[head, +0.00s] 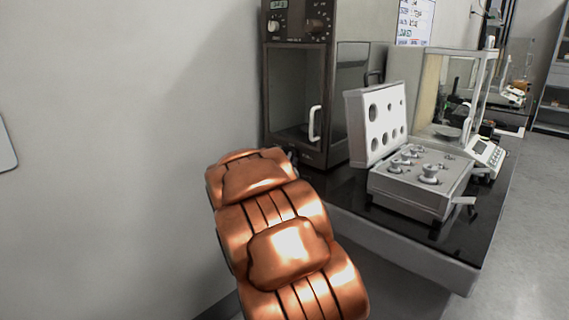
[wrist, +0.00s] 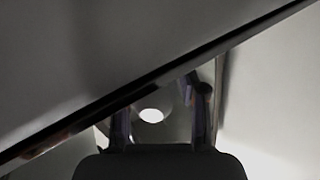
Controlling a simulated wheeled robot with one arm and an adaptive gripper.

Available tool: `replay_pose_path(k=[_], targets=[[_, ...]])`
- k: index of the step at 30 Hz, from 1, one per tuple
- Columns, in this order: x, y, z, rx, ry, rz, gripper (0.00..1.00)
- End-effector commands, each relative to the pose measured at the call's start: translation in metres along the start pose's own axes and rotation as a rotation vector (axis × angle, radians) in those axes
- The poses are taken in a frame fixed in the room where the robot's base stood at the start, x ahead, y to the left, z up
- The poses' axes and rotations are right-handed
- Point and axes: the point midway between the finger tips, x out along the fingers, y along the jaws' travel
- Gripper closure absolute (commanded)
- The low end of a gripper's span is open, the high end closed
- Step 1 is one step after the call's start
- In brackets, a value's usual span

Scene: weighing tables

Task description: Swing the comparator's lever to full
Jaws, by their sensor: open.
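A glass-sided weighing instrument (head: 483,150) with a small display stands on the dark bench at the right in the head view. It may be the comparator, but I cannot make out its lever. In the wrist view my gripper (wrist: 155,97) is open, with its two dark fingers apart. A pale round shape (wrist: 152,115) shows between and beyond the fingers; I cannot tell what it is. In the head view my copper-coloured arm covers the lower middle and the gripper is hidden.
An open weight case (head: 410,200) with several metal weights stands at the bench's front. A dark cabinet (head: 300,95) with a pale handle stands left of it. A dark diagonal edge (wrist: 150,88) crosses the wrist view close to the fingers. A wall is at the left.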

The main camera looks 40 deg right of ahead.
Motion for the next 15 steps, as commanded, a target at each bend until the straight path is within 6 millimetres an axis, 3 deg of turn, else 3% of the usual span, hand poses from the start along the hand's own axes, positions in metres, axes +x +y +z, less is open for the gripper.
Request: replay_pose_path(k=[8,15], targets=[[-0.012,-0.002,-0.001,0.001,0.002,-0.003,0.59],[-0.051,-0.002,-0.002,0.002,0.001,-0.004,0.59]])
